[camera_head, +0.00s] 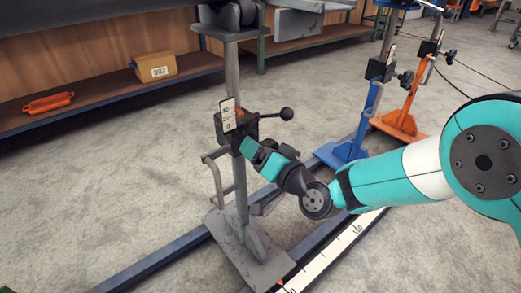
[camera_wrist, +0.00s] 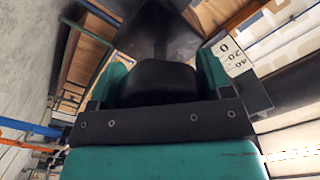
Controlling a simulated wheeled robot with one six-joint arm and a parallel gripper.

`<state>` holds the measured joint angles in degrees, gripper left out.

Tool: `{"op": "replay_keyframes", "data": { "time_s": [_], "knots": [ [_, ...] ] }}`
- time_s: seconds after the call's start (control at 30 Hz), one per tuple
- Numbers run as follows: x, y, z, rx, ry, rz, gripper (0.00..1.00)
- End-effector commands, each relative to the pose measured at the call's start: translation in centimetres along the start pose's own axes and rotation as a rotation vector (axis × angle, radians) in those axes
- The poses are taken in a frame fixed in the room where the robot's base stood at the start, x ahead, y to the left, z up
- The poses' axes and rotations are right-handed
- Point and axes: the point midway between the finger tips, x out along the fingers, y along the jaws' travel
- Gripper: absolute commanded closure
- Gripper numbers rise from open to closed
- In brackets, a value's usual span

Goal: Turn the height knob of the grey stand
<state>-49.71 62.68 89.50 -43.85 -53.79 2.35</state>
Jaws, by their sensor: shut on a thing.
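The grey stand (camera_head: 241,190) stands upright left of the middle in the head view, on a flat base plate. A dark clamp block with a white scale plate (camera_head: 227,115) sits partway up its column; the scale also shows in the wrist view (camera_wrist: 231,57). My gripper (camera_head: 250,147) reaches the block from the right, just below the lever. In the wrist view its two teal fingers (camera_wrist: 160,82) close on the sides of a black rounded knob (camera_wrist: 155,80). The knob is hidden behind my gripper in the head view.
A black ball-ended lever (camera_head: 287,114) sticks out right above my gripper. A blue stand (camera_head: 350,147) and an orange stand (camera_head: 400,118) stand behind to the right. Dark blue rails (camera_head: 160,262) run along the floor. A shelf with a cardboard box (camera_head: 155,67) is behind.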

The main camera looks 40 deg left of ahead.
Motion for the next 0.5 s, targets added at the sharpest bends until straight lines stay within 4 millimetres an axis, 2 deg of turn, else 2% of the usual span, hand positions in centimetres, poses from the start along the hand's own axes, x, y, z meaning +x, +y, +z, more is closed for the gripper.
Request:
{"op": "replay_keyframes", "data": {
  "time_s": [0.2, 0.23, 0.3, 0.33, 0.5],
  "knots": [
    [-0.02, 0.03, -0.01, 0.000, 0.001, 0.001, 0.51],
    [-0.02, 0.03, -0.01, -0.001, 0.001, 0.001, 0.23],
    [-0.02, 0.03, -0.01, -0.001, 0.001, 0.001, 0.07],
    [-0.02, 0.03, -0.01, -0.001, 0.001, 0.000, 0.02],
    [-0.01, 0.02, -0.01, -0.001, 0.000, 0.000, 0.02]
  ]
}}
